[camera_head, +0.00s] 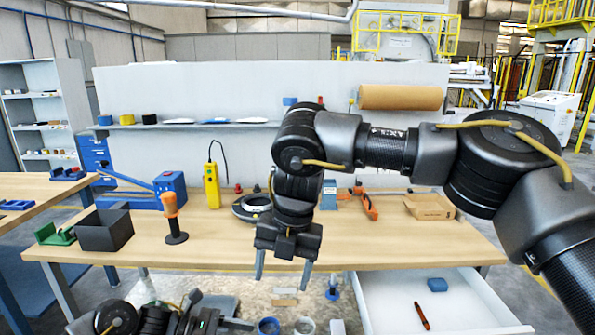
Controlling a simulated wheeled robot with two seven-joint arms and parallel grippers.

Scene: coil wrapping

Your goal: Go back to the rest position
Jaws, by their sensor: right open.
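My right arm comes in from the right, and its gripper (283,278) points down, open and empty, in front of the workbench's front edge. A dark ring-shaped coil (246,208) lies on the workbench (370,245) behind the right wrist, which partly hides it. The dark parts of my left arm (150,320) show at the bottom left, low in front of the bench. They are cut off by the picture edge, and the state of the left jaws is not clear.
On the bench stand a dark grey bin (104,230), an orange-handled tool (172,215), a yellow pendant (212,183), a blue press (170,188) and a cardboard box (430,206).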

